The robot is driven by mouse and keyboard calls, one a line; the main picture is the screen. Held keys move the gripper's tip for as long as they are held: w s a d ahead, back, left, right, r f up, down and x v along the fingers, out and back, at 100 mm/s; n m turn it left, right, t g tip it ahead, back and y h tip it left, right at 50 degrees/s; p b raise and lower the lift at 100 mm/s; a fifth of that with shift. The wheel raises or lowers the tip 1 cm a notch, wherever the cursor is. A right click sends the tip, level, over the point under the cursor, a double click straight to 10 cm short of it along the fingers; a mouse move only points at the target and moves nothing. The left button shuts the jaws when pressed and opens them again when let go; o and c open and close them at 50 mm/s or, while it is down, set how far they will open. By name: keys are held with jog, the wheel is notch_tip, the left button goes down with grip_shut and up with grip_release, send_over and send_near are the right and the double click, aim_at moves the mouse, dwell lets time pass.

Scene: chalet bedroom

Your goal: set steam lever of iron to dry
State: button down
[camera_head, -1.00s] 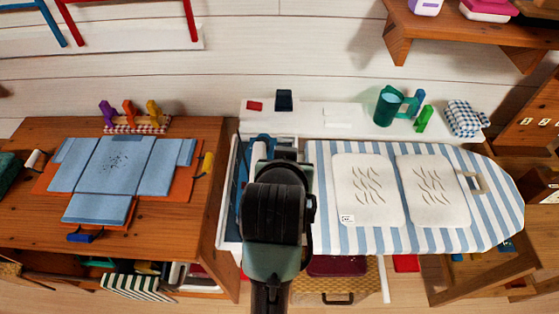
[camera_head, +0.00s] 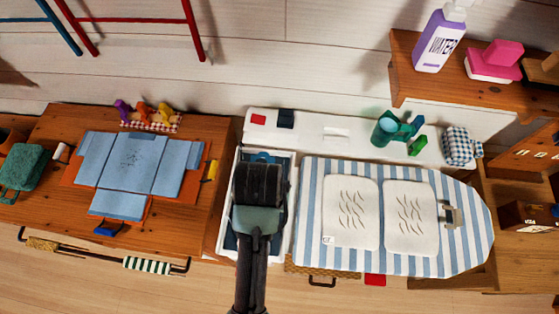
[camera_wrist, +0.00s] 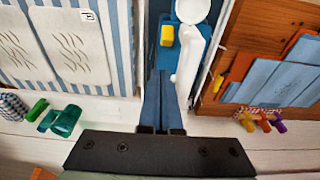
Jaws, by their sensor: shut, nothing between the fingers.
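In the wrist view, a white object that looks like the iron (camera_wrist: 190,50), with a rounded top and a long curved part, lies in a blue-lined white tray. A small yellow piece (camera_wrist: 167,35), possibly the steam lever, sits just left of it. My gripper (camera_wrist: 160,73) is shut and empty, its fingers together and pointing into the tray, close to the white object's near end. I cannot tell whether they touch it. In the head view my arm covers most of the tray (camera_head: 226,232), and the iron and fingertips are hidden.
A striped ironing board (camera_head: 310,245) with two white pads stands right of the tray. A wooden table (camera_head: 40,130) with folded blue cloth is at left. A white ledge (camera_head: 340,122) behind holds a green mug (camera_head: 385,131). A shelf (camera_head: 405,80) is at upper right.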

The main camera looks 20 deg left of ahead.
jog(key=shift+w+a+f+p, duration=0.1)
jog(key=shift+w+f+p, duration=0.1)
jog(key=shift+f, duration=1.4)
jog(key=shift+w+a+f+p, duration=0.1)
jog(key=shift+w+f+p, duration=0.05)
jog(key=shift+f, duration=1.45)
jog(key=shift+w+f+p, duration=0.15)
jog(key=shift+f+p, duration=0.05)
jog(key=shift+f, duration=1.4)
